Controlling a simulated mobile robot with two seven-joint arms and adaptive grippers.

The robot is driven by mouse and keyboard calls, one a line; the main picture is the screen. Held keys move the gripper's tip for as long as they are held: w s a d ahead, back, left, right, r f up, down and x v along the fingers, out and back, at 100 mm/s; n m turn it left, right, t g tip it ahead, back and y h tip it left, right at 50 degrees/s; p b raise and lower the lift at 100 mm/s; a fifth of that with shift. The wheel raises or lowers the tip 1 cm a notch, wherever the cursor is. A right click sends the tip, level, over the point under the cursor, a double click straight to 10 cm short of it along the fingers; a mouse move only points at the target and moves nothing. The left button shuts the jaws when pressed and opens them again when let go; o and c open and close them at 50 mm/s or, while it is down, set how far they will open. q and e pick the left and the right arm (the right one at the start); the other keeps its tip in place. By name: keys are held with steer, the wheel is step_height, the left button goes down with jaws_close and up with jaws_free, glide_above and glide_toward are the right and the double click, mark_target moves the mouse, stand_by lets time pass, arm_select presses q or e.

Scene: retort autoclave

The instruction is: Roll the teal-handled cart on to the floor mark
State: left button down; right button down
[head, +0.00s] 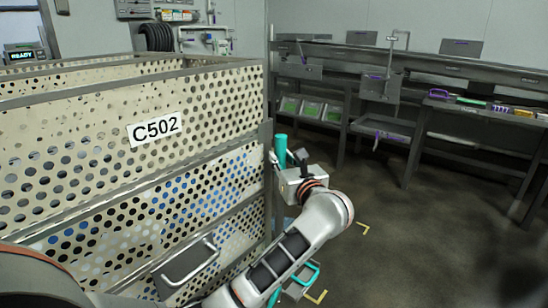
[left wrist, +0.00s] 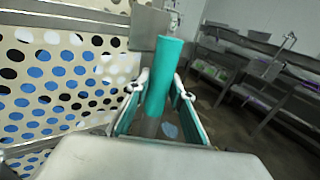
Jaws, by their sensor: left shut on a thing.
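A large cart with cream perforated walls, a grey frame and a C502 label (head: 155,129) fills the left of the head view. Its upright teal handle (head: 280,145) stands at the near right corner post. My left gripper (head: 283,165) is shut on this handle. In the left wrist view, the fingers (left wrist: 159,88) sit on either side of the teal handle (left wrist: 168,55). Yellow corner pieces of the floor mark (head: 363,229) show right of the cart; another lies lower down (head: 318,297). My left arm hides part of the floor between.
Grey benches with bins (head: 310,111) and shelves (head: 385,128) line the back and right walls. A display reading READY (head: 22,57) is at the far left. Teal-edged grey parts (head: 303,283) show low beside my arm. The dark floor at right is open.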

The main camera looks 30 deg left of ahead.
arm_select(q)
steer(key=shift+d+r+t, duration=0.15)
steer(key=shift+d, duration=0.4)
steer(key=shift+d+r+t, duration=0.15)
steer(key=shift+d, duration=0.4)
steer(key=c, duration=2)
jaws_free()
steer(key=shift+w, duration=0.1)
steer(key=shift+o, duration=1.2)
steer(key=shift+w+f, duration=0.15)
steer(key=shift+w, duration=0.1)
steer(key=shift+s+a, duration=0.15)
steer(key=shift+a, duration=0.05)
steer(key=v, duration=0.8)
